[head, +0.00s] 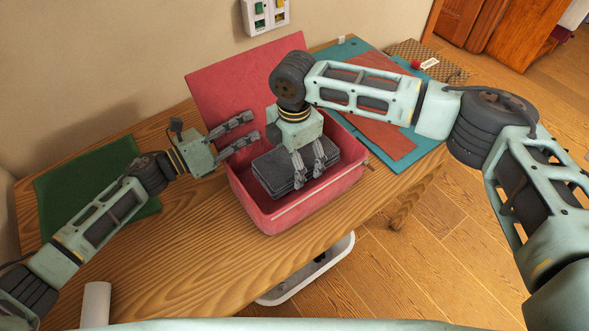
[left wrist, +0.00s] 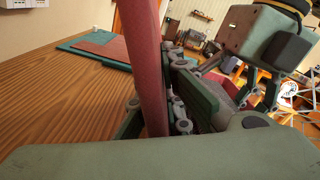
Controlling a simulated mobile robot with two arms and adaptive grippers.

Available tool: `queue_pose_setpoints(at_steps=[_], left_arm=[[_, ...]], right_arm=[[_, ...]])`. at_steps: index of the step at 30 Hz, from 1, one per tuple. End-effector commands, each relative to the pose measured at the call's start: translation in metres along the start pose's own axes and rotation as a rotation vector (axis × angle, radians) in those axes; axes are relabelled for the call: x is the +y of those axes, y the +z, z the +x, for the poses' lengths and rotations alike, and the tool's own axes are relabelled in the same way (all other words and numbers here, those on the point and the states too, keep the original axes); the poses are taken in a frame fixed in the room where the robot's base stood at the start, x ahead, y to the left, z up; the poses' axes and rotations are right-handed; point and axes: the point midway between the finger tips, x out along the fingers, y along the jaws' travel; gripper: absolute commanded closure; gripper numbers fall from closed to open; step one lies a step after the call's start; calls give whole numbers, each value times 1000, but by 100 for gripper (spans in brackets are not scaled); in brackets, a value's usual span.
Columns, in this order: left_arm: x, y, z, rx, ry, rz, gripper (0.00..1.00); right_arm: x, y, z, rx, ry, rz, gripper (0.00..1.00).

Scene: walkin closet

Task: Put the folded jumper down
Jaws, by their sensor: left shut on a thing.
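An open red case (head: 290,215) stands on the wooden table, its lid (head: 225,85) raised at the back. The folded jumper (head: 272,175), a dark grey flat stack, lies inside the case. My right gripper (head: 309,178) points down over the jumper, its two fingers apart and against it; whether they pinch it I cannot tell. My left gripper (head: 247,128) is at the lid's lower left and shut on it. In the left wrist view the red lid (left wrist: 145,60) stands between its fingers.
A green mat (head: 95,190) lies at the table's left. A teal mat with a brown sheet (head: 378,110) lies behind the case on the right. A white bin (head: 310,275) stands below the table's front edge. A switch panel (head: 265,14) is on the wall.

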Motion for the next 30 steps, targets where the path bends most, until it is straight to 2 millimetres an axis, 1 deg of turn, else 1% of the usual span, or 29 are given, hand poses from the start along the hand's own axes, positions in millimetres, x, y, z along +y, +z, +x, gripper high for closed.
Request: queue_pose_setpoints(at_steps=[5,9,11,22,23,28,29,30], left_arm=[[1,0,0,1,4,0,100],[1,0,0,1,3,0,100],[1,0,0,1,3,0,100],[1,0,0,1,4,0,100],[1,0,0,1,4,0,100],[1,0,0,1,3,0,100],[1,0,0,1,3,0,100],[1,0,0,1,3,0,100]], right_arm=[[1,0,13,0,1,0,59],[0,-1,33,1,0,-1,59],[1,0,40,0,1,0,59],[1,-1,45,1,2,1,59],[1,0,45,1,2,1,21],[1,0,45,1,2,1,6],[1,0,45,1,2,1,3],[1,0,45,1,2,1,3]])
